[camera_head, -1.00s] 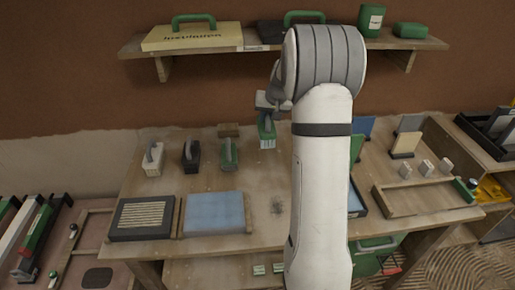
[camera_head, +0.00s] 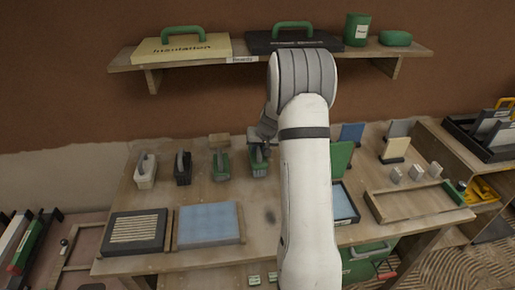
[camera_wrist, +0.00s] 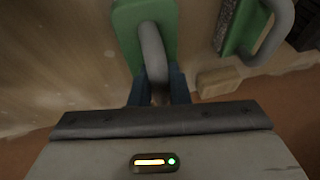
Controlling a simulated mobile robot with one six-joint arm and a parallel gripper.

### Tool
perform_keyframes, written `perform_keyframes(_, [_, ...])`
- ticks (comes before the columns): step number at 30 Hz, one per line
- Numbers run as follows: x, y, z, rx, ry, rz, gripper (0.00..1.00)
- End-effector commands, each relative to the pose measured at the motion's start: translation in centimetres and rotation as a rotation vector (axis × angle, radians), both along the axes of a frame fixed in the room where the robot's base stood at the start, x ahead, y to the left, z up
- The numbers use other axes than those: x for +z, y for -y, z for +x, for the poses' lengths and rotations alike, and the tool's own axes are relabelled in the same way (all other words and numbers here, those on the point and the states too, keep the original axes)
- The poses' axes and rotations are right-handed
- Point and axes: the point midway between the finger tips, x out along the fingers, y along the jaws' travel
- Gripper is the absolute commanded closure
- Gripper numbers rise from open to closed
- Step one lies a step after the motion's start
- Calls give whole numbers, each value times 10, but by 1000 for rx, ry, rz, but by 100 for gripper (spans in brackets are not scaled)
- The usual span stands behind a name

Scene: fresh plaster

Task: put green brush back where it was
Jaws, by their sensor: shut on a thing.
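The green brush (camera_head: 259,168) with a grey handle is in my gripper (camera_head: 262,139), at the right end of the row of brushes on the workbench (camera_head: 284,236). It looks upright and level with its neighbours; I cannot tell whether its base touches the bench. In the wrist view my gripper (camera_wrist: 158,92) is shut on the grey handle, and the held green brush (camera_wrist: 126,28) lies beneath it. A second green brush (camera_head: 221,169) stands just left of it, apart, and shows at upper right in the wrist view (camera_wrist: 229,45).
A black brush (camera_head: 183,175) and a white brush (camera_head: 145,178) stand farther left. A small wooden block (camera_head: 219,140) lies behind the second green brush. A blue panel (camera_head: 208,223) lies in front. A shelf (camera_head: 200,57) with cases is above.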

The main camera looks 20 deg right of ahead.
Motion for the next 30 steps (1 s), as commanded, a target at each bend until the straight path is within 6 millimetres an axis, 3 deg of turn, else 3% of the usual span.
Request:
perform_keyframes(3, [-4,0,0,0,0,0,100])
perform_keyframes(4, [-4,0,0,0,0,0,84])
perform_keyframes(12, [-2,-1,0,1,0,0,63])
perform_keyframes(23, [5,-1,-1,2,2,-1,63])
perform_keyframes(30, [48,2,-20,0,5,-1,63])
